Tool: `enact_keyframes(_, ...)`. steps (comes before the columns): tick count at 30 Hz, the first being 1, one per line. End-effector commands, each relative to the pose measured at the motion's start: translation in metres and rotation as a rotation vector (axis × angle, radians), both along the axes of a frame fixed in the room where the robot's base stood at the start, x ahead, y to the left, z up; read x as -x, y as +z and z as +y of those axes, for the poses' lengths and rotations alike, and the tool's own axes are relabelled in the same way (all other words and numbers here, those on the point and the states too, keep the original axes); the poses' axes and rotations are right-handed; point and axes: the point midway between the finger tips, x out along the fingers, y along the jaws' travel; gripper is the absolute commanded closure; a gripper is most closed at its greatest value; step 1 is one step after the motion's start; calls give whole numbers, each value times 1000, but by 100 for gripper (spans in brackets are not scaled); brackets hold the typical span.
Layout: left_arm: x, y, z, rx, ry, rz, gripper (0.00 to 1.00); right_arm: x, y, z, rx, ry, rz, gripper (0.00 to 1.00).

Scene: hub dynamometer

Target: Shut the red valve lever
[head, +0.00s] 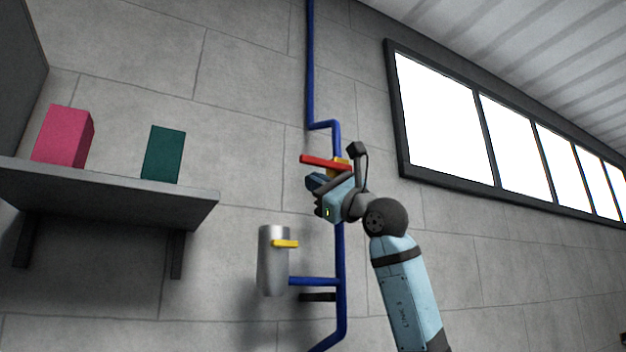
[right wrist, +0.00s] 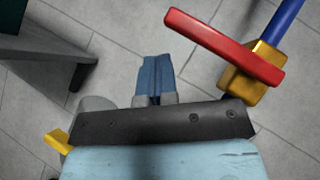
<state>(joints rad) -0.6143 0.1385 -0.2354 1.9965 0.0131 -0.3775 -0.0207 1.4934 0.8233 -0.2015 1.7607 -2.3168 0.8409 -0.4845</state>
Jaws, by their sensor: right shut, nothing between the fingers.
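The red valve lever (head: 318,160) sits on a brass valve body (head: 343,161) on the blue wall pipe. It points left, crosswise to the upright pipe. In the right wrist view the red lever (right wrist: 222,46) runs up-left from the brass valve body (right wrist: 243,85). My right gripper (head: 312,182) is just below the lever in the head view and partly covers the valve area. In the right wrist view my right gripper's fingers (right wrist: 156,75) are together and empty, with the lever to their right. They look apart from the lever. My left gripper is not in view.
A metal cylinder (head: 270,270) with a yellow handle (head: 286,244) is on the wall below. The blue pipe (head: 310,70) runs up the wall. A grey shelf (head: 110,195) at left holds a pink box (head: 60,137) and a green box (head: 164,154). Windows (head: 435,108) are at right.

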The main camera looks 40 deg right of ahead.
Motion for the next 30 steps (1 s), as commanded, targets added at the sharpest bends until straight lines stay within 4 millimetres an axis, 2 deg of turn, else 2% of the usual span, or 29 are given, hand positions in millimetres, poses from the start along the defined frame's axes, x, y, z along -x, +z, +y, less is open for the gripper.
enact_keyframes(1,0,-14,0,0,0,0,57,0,-17,-5,-1,1,2,100)
enact_keyframes(2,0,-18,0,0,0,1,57,0,-22,-8,-1,1,2,100)
enact_keyframes(12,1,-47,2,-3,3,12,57,51,-71,9,2,1,0,100)
enact_keyframes(18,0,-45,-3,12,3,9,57,65,-84,13,0,2,0,100)
enact_keyframes(30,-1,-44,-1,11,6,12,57,68,-85,14,-1,2,0,100)
